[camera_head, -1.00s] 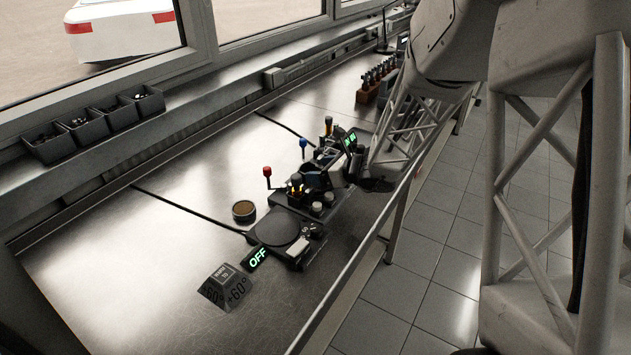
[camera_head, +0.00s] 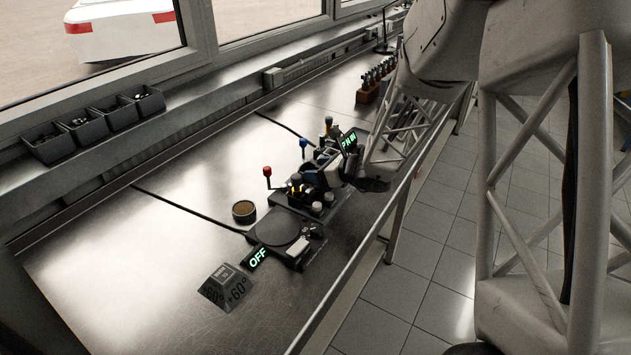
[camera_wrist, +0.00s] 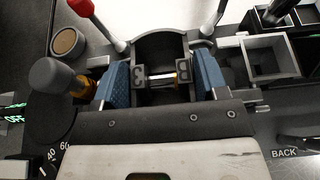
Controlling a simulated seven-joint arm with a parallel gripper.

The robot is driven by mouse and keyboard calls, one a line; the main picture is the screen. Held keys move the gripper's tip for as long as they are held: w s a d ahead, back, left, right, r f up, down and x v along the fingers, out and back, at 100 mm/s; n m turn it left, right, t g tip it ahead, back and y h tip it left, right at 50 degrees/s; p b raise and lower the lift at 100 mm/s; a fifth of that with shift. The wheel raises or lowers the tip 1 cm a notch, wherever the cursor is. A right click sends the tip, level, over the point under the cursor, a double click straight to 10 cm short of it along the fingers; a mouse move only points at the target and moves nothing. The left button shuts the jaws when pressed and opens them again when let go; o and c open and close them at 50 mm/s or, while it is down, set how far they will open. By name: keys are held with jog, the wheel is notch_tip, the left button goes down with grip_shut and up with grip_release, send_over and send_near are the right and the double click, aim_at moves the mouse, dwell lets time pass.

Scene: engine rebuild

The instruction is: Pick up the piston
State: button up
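In the wrist view, a dark, hollow, cup-shaped part that looks like the piston (camera_wrist: 160,48) sits between my two fingers, with a shiny pin across it. My gripper (camera_wrist: 162,82) has blue finger pads standing wide apart, one on each side of this part. Any gap between pads and part is too narrow to judge. In the head view, my gripper (camera_head: 316,178) is low over the fixture on the bench, and the piston is hidden or too small to make out there.
A red-knobbed lever (camera_head: 267,172) and a blue-knobbed lever (camera_head: 303,143) stand close by. A round dark plate (camera_head: 279,226) with an OFF display (camera_head: 258,258) is in front. A small round tin (camera_head: 244,210) lies to the left. The left bench (camera_head: 120,250) is mostly clear.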

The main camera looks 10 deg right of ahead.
jog(key=shift+c, duration=1.1)
jog(key=shift+r, duration=0.15)
notch_tip(320, 180, up, 10)
jog(key=shift+w, duration=0.1)
